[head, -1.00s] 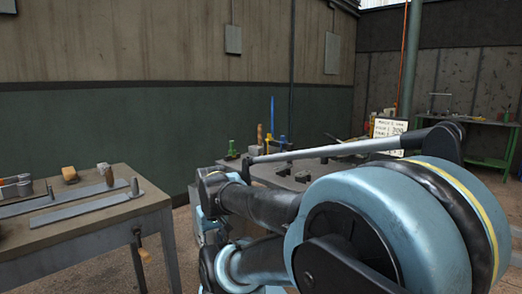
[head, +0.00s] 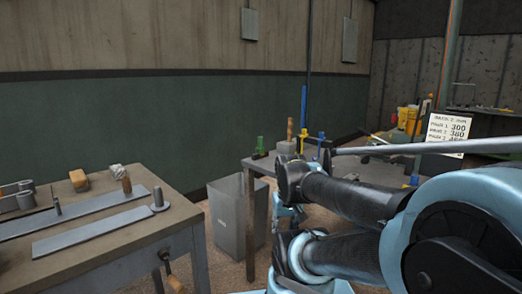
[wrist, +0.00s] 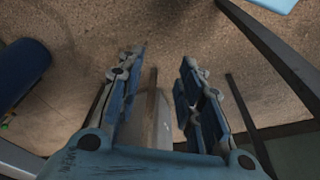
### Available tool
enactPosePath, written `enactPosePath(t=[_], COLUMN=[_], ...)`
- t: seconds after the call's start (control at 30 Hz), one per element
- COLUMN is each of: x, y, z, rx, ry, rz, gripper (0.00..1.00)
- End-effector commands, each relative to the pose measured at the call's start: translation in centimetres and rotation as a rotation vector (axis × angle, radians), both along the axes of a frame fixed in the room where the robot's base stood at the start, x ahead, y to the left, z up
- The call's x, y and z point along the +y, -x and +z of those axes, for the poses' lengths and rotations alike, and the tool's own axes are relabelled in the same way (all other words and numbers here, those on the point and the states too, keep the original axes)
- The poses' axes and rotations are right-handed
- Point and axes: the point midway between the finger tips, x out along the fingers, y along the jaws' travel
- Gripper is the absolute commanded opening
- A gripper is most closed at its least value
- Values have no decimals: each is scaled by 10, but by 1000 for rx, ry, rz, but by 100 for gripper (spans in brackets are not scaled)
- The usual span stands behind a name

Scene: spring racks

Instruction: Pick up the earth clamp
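I cannot make out for certain which thing is the earth clamp. A small upright green piece (head: 260,146) and a yellow-and-blue upright piece (head: 305,121) stand on the back table (head: 345,170), too small to identify. My gripper (wrist: 160,60) is open and empty in the wrist view, with brown floor beyond its fingers. In the head view my arm covers part of the back table, and my gripper's fingers cannot be made out there.
A workbench (head: 120,243) at left holds flat metal bars (head: 103,232), an orange-tan block (head: 79,180) and metal cylinders. A grey open bin (head: 238,215) stands between the tables. A price sign (head: 447,133) stands at right.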

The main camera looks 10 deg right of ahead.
Motion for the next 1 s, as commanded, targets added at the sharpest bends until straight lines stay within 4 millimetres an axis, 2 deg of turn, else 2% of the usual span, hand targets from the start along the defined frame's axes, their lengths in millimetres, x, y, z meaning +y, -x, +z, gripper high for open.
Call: enactPosePath(t=[0.03, 0.1, 0.17, 0.27, 0.37, 0.7, 1.0], x=[0, 0, 0, -1, -5, -4, -4], y=[0, 6, 2, -13, -34, -126, -217], z=[0, 8, 15, 35, 64, 159, 225], rx=[0, -10, -9, -3, 6, 40, 70], ry=[0, -1, -3, -10, -19, -51, -73], rz=[-1, -6, -16, -51, -106, -311, -492], gripper=[47, 59, 59, 59, 59, 59, 59])
